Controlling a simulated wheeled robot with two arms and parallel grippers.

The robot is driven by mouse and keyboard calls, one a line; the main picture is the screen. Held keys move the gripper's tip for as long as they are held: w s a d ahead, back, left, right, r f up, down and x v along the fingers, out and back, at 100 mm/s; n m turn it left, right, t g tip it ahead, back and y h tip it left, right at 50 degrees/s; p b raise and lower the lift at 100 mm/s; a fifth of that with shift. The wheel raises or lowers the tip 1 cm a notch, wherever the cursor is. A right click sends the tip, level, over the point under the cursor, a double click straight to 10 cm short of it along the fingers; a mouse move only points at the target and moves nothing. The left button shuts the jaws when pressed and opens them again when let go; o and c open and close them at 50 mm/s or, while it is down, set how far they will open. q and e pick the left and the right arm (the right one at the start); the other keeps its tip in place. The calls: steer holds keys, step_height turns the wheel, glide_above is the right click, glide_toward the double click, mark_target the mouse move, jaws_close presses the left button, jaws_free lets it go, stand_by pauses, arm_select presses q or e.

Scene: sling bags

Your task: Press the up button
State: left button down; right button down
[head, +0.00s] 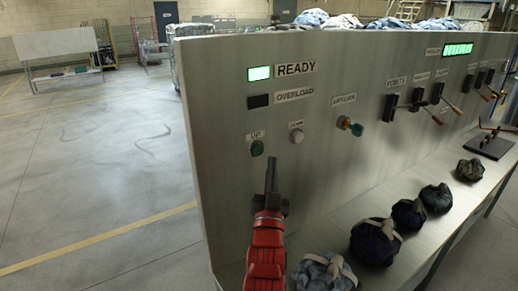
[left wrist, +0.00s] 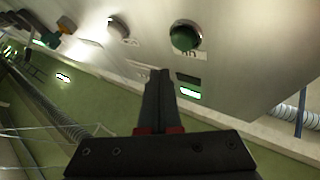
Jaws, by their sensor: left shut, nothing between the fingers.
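The green up button (head: 257,148), with a label "UP" above it, sits on the left part of the grey control panel (head: 340,75). It also shows in the left wrist view (left wrist: 185,37) as a green dome in a dark ring. My left gripper (head: 271,168) is shut and empty, its fingers pointing up at the panel just below and right of the button in the head view. In the left wrist view the closed fingertips (left wrist: 160,75) appear apart from the button. Whether the tips touch the panel cannot be told. My right gripper is not in view.
A white button (head: 297,136) is right of the up button, with a green-yellow knob (head: 350,126) and several levers farther right. A lit READY lamp (head: 259,73) is above. Several tied bags, one a dark bag (head: 376,241), lie on the shelf below the panel.

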mark_target(264, 161)
arm_select(q)
steer(key=shift+w+a+b, duration=0.4)
steer(key=shift+w+a, duration=0.05)
steer(key=shift+w, duration=0.2)
steer(key=shift+w+a+b, duration=0.4)
steer(key=shift+w, duration=0.25)
stand_by(1.1)
steer(key=shift+w+a+b, duration=0.25)
steer(key=shift+w+b, duration=0.05)
steer(key=shift+b, duration=0.15)
